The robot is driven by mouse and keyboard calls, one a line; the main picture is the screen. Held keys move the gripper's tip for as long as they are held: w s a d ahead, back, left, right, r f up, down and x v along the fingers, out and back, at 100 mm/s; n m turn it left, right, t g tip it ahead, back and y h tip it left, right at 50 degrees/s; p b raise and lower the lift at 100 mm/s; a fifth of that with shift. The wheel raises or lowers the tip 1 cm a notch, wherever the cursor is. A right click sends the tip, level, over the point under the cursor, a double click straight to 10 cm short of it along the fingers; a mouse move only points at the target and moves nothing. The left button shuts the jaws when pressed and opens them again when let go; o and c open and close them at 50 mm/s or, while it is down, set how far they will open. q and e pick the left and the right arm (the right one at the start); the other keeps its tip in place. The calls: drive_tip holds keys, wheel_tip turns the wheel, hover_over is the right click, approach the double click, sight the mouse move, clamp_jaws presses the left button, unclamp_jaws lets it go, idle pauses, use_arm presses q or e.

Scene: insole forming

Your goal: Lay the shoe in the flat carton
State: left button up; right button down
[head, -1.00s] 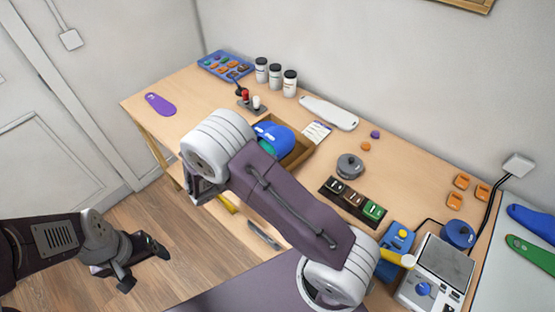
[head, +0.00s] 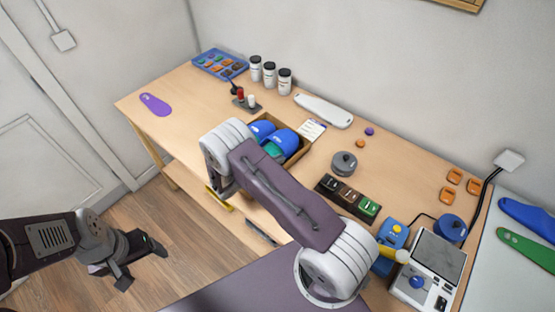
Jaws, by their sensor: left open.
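The flat brown carton (head: 304,155) is on the table, partly hidden behind my right arm. Two rounded blue shoe parts show at it: one shoe (head: 284,139) with a teal area below lies within the carton's outline, and another blue shoe (head: 262,129) is just to its left. My arm covers their near ends, so I cannot tell whether both rest on the carton floor. My right gripper is hidden behind its own wrist, near the carton's left side. My left gripper (head: 143,263) is open and empty above the floor, left of the table.
White jars (head: 270,75), a blue parts tray (head: 220,64) and a small stand (head: 246,102) are behind the carton. A purple insole (head: 155,104) lies far left.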

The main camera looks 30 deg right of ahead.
drive_tip(key=shift+f+b, duration=0.25)
drive_tip(key=shift+b, duration=0.05)
drive_tip(key=shift+f+b, duration=0.35)
drive_tip(key=shift+f, duration=0.05)
drive_tip(key=shift+r, duration=0.1)
drive_tip(key=c, duration=1.6)
unclamp_jaws()
